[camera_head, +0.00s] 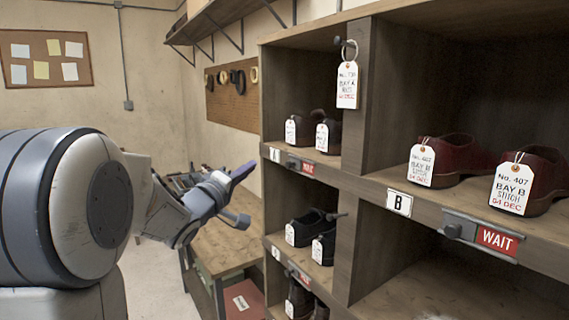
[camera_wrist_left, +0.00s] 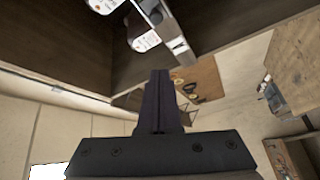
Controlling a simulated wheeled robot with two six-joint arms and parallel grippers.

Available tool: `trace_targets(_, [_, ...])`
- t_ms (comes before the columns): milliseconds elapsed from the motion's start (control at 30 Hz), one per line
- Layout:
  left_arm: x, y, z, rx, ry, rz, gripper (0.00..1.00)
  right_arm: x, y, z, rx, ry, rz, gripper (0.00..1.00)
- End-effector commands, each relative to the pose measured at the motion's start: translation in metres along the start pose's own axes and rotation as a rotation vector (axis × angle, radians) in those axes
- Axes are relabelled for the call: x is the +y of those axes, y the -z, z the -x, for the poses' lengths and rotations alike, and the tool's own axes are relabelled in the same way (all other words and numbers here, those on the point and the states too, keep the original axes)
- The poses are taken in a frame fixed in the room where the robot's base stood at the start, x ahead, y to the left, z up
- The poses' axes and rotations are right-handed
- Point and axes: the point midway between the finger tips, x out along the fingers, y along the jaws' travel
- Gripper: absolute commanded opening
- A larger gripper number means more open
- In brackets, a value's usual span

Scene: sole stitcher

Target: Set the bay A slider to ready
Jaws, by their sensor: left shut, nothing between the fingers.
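The bay A slider (camera_head: 293,164) is a small grey metal piece on the shelf edge, just right of the white "A" label (camera_head: 274,155). Red "WAIT" (camera_head: 307,168) shows to its right. My left gripper (camera_head: 243,172) is left of the slider and apart from it in the head view, its dark purple fingers pointing toward the shelf. In the left wrist view the fingers (camera_wrist_left: 160,85) are pressed together with nothing between them. My right gripper is not in view.
Bay A holds dark shoes (camera_head: 322,132) with white tags. A tag on a ring (camera_head: 347,85) hangs from the divider. Bay B's slider (camera_head: 460,231) also shows red "WAIT", below maroon shoes (camera_head: 450,158). A wooden bench (camera_head: 225,245) stands below my gripper.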

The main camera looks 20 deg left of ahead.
Motion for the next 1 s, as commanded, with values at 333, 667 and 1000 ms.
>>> trace_targets(333, [0.002, 0.000, -0.019, -0.003, 0.001, 0.002, 0.00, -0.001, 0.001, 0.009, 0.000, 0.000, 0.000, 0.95])
trace_targets(667, [0.004, 0.000, -0.085, -0.004, 0.000, 0.001, 0.00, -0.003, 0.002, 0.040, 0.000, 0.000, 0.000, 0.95])
trace_targets(1000, [0.002, -0.030, -0.091, -0.003, 0.001, 0.002, 0.00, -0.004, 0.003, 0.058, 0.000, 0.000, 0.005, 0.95])
